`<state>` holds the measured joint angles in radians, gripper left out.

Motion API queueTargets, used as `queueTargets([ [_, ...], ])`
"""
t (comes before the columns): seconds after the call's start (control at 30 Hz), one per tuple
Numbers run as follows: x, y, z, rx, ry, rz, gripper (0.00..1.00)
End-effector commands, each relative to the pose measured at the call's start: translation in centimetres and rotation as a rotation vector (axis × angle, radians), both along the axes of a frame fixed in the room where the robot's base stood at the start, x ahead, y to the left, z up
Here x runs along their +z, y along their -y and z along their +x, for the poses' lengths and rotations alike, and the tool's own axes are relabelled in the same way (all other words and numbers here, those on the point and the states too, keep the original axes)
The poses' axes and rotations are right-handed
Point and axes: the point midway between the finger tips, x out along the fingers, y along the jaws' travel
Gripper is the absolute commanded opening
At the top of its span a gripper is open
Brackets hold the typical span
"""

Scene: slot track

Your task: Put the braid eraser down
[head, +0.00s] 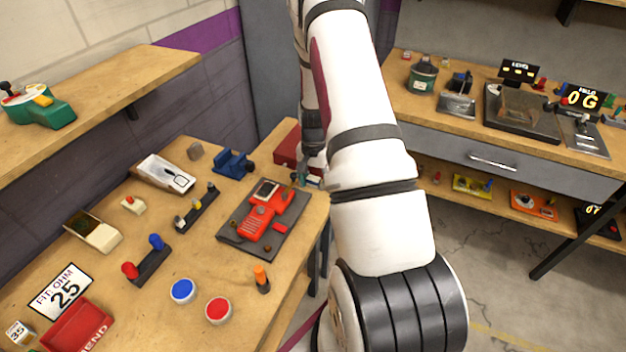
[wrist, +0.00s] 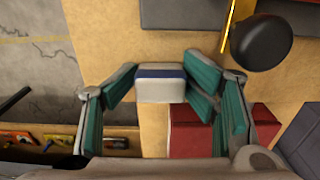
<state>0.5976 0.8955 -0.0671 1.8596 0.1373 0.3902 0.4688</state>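The braid eraser (wrist: 160,90) is a small white block with a dark blue band, in the middle of the wrist view. My gripper (wrist: 161,78) has teal fingers, one against each side of the block, and appears shut on it. The wooden workbench top (wrist: 95,55) lies below the block; I cannot tell whether they touch. In the head view my gripper (head: 303,178) is small and partly hidden by my arm, near the bench's far right edge, and the eraser cannot be made out.
A red box (head: 287,146) stands close to my gripper; it also shows in the wrist view (wrist: 200,135). A dark mat (head: 236,238) with a red device (head: 262,218) lies nearby. A black round object (wrist: 262,42) is at upper right. Floor (wrist: 30,75) shows beyond the bench edge.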

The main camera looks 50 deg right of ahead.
Motion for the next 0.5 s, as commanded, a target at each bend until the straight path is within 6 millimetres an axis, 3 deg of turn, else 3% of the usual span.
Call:
queueTargets([
  [0.3,0.1,-0.1,-0.1,0.0,-0.002,0.003,0.53],
  [0.5,1.9,0.0,0.1,0.001,0.001,-0.001,0.53],
])
